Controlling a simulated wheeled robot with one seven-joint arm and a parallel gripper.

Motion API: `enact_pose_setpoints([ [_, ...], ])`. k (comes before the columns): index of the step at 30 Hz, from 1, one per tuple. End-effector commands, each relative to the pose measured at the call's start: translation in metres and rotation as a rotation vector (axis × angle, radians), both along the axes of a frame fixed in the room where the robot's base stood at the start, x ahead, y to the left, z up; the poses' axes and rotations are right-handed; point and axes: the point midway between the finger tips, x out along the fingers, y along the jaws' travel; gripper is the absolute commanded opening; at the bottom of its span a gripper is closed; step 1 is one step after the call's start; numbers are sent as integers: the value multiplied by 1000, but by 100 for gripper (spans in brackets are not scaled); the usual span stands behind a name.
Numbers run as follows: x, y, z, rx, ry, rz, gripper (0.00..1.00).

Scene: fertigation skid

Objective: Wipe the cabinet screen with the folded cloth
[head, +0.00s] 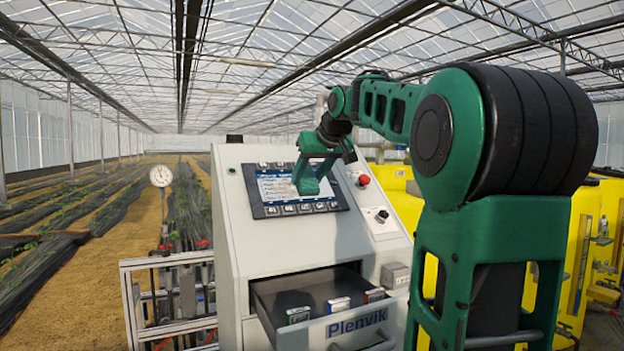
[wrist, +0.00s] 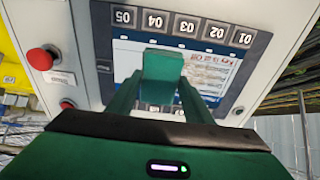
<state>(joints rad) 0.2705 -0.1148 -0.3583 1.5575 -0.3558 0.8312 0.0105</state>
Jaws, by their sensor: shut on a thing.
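The cabinet screen (head: 272,186) is a lit panel in a dark frame on the sloped face of a grey cabinet. It shows upside down in the wrist view (wrist: 215,75), with numbered keys along its edge. My gripper (head: 306,178) is in front of the screen's middle. In the wrist view my gripper (wrist: 162,88) is shut on the folded cloth (wrist: 163,65), a small green pad between its fingers. The pad covers part of the display. I cannot tell whether it touches the glass.
A red button (head: 364,180) and a dark knob (head: 382,215) sit right of the screen. Below, an open drawer (head: 352,324) juts out, holding small boxes. A round gauge (head: 161,176) stands to the left. Yellow tanks (head: 405,205) are behind my arm.

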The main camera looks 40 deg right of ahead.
Motion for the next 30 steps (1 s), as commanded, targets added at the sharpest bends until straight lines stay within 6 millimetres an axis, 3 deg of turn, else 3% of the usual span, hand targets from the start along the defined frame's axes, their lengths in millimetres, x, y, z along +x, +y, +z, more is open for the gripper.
enact_pose_setpoints([
  [30, 16, 50, -2, 0, 2, 5, 28],
])
